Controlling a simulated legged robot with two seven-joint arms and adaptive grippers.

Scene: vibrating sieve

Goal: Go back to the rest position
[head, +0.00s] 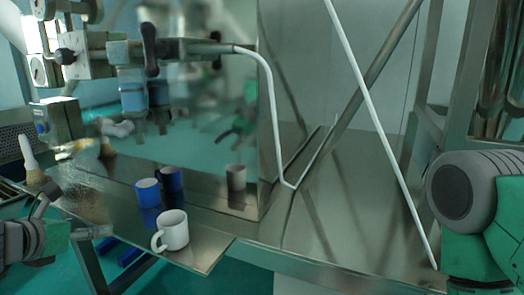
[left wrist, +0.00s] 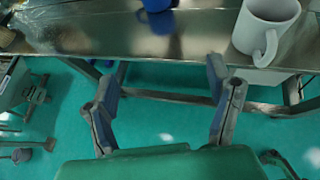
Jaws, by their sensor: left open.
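My left gripper (left wrist: 160,80) is open in the left wrist view, its two fingers spread wide with nothing between them. They point toward the front edge of the metal table (left wrist: 95,38). In the head view, part of the left gripper (head: 45,205) shows at the lower left, left of the white mug (head: 172,230) and apart from it. The white mug stands upright near the table's front edge. A blue mug (head: 148,192) stands behind it. Both show at the top of the left wrist view, the white mug (left wrist: 268,28) at the right. My right gripper is out of view.
A brush (head: 30,160) with a pale handle stands at the left. A metal frame (head: 425,90) rises at the right. Green floor (left wrist: 150,120) is open below the table edge.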

